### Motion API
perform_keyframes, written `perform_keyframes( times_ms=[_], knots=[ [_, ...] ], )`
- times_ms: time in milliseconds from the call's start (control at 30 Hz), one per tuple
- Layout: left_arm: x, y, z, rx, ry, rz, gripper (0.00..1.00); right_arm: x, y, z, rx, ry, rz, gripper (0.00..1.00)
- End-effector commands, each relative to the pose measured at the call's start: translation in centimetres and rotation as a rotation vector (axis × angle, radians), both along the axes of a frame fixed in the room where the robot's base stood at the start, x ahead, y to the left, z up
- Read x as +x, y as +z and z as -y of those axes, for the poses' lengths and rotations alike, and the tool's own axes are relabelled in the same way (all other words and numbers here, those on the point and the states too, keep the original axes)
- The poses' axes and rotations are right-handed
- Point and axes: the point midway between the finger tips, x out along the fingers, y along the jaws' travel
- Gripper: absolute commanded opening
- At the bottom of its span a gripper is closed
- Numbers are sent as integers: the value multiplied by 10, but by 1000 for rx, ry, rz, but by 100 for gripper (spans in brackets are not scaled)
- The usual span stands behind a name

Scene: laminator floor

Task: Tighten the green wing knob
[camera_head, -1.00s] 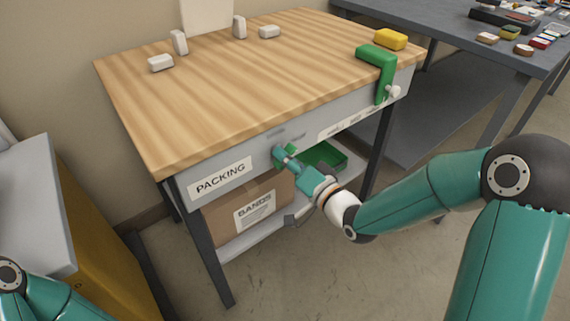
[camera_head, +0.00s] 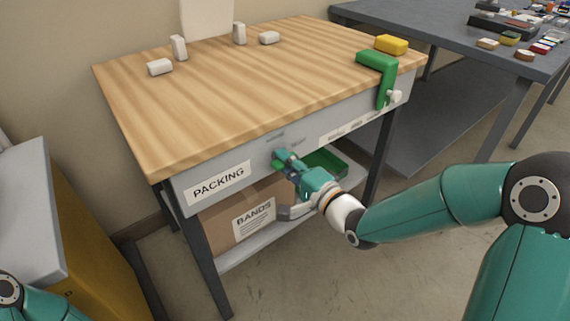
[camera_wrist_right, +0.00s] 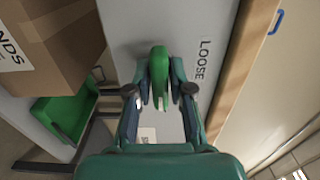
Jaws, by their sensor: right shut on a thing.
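The green wing knob (camera_wrist_right: 159,75) is on the grey front panel of the packing table, left of the word LOOSE in the right wrist view. In the head view the knob (camera_head: 278,163) is mostly hidden by my right gripper (camera_head: 284,160). In the right wrist view the fingers of my right gripper (camera_wrist_right: 160,92) are closed on both sides of the knob's wing. My left arm shows only as a link at the lower left of the head view; its gripper is out of frame.
The wooden packing table (camera_head: 240,85) carries white blocks, a yellow block (camera_head: 391,44) and a green bracket (camera_head: 383,75) at its right corner. A cardboard box (camera_head: 245,212) and a green bin (camera_head: 325,163) sit on the shelf below. A grey table stands behind right.

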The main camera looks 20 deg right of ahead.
Motion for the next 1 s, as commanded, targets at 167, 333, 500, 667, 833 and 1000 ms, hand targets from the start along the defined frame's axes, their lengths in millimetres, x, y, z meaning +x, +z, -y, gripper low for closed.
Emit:
perform_keyframes(
  times_ms=[167, 333, 500, 667, 833, 1000],
  knots=[
    [0, 0, 0, 0, 0, 0, 59, 2, 2, 2, 14, -6, 1, 0],
    [0, 0, 0, 0, 0, 0, 59, 2, 2, 2, 15, -6, 1, 0],
    [0, 0, 0, 0, 0, 0, 59, 2, 2, 2, 15, -7, 1, 29],
    [0, 0, 0, 0, 0, 0, 59, 1, 1, 2, 14, -5, -1, 42],
    [0, 0, 0, 0, 0, 0, 59, 1, 1, 2, 12, -4, -2, 42],
    [0, 0, 0, 0, 0, 0, 59, -6, 0, 5, 12, -5, -3, 42]
  ],
)
